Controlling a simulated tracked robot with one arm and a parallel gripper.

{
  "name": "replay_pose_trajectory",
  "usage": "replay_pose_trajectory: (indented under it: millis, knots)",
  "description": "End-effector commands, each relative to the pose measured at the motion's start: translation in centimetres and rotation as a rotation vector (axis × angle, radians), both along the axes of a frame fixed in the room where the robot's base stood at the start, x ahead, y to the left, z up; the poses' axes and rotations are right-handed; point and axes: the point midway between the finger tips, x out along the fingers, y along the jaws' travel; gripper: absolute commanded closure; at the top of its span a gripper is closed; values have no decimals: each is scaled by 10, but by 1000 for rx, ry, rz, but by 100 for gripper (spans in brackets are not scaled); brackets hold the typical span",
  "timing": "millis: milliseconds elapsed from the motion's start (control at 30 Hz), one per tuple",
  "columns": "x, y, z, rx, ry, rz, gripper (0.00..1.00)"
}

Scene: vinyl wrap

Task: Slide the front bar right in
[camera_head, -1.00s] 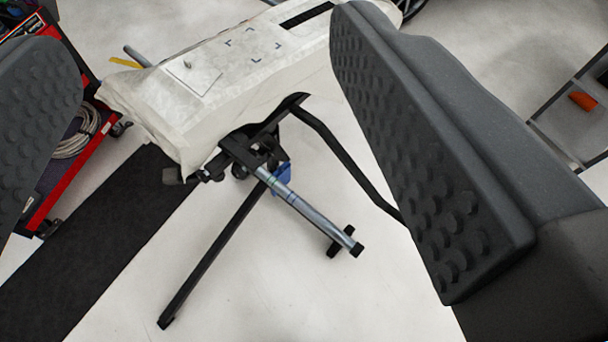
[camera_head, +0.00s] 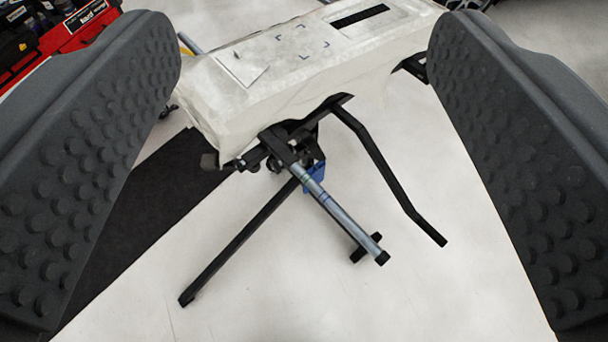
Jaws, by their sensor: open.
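The front bar (camera_head: 341,215) is a grey tube with a black end cap and a short black crosspiece near its outer end. It sticks out toward the lower right from a black bracket with a blue part (camera_head: 314,178) under the end of the white covered panel (camera_head: 300,62). Black stand legs spread to either side of it. My gripper (camera_head: 305,170) is open, one dark studded jaw at the left and one at the right of the picture. The bar shows in the gap between the jaws, beyond them, and neither jaw appears to touch it.
A red tool cart (camera_head: 75,35) stands at the upper left. A black mat (camera_head: 150,220) lies on the pale floor left of the stand. One black leg (camera_head: 235,245) reaches lower left and another (camera_head: 390,180) lower right. The floor in front of the bar is clear.

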Motion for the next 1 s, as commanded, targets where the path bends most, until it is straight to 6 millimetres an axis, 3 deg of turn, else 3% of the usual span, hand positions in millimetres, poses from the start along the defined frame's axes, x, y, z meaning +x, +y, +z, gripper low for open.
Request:
replay_pose_trajectory:
  millis: [433, 667, 767, 867, 1000]
  knots:
    - [0, 0, 0, 0, 0, 0, 38]
    - [0, 0, 0, 0, 0, 0, 100]
    - [4, -3, -5, 3, 12, -3, 100]
    - [20, -14, -26, 17, 61, -13, 100]
    - [56, -47, -86, 66, 193, -39, 100]
